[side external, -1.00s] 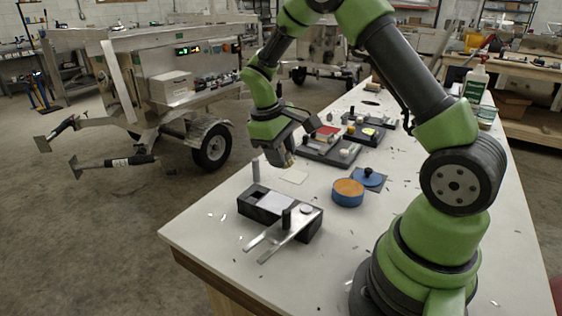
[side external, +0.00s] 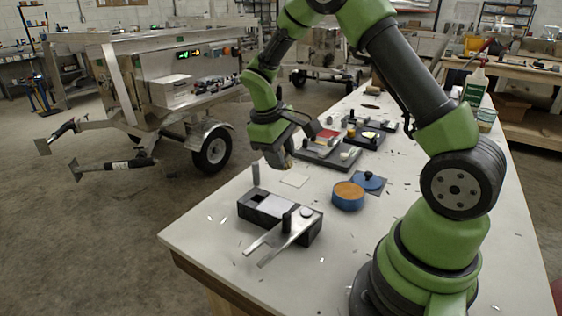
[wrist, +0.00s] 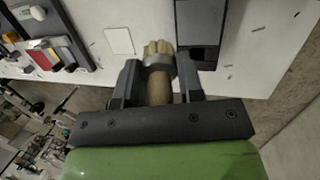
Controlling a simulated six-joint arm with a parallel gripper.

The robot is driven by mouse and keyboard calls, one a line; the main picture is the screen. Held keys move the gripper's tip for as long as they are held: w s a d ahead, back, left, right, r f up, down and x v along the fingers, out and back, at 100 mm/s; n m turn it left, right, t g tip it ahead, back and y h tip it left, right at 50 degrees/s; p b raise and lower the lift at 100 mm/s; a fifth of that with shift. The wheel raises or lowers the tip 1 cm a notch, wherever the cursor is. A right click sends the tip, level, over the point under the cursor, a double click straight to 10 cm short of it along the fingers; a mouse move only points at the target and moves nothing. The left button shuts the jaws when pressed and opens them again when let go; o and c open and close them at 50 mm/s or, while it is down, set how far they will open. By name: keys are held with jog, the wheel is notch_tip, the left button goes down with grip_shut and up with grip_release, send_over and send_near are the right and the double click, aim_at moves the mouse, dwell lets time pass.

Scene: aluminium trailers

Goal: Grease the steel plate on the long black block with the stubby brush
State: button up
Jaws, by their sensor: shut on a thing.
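My gripper (wrist: 160,82) is shut on the stubby brush (wrist: 159,88), gripping its wooden handle; the pale bristles (wrist: 158,47) stick out past a grey collar. In the side view my gripper (side external: 289,150) is above the table, behind the long black block (side external: 254,210) and apart from it. A pale grey flat patch, seemingly the steel plate (side external: 271,204), lies on the block's top beside a dark recess. Part of the block (wrist: 198,12) also shows in the wrist view.
A white card (side external: 294,180) lies flat behind the block. Dark trays of small items (side external: 325,155) stand farther back.

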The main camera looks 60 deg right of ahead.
jog(key=shift+w+a+f+t+h, duration=0.2)
jog(key=shift+f+t+h, duration=0.1)
jog(key=shift+t+h, duration=0.15)
jog(key=shift+d, duration=0.1)
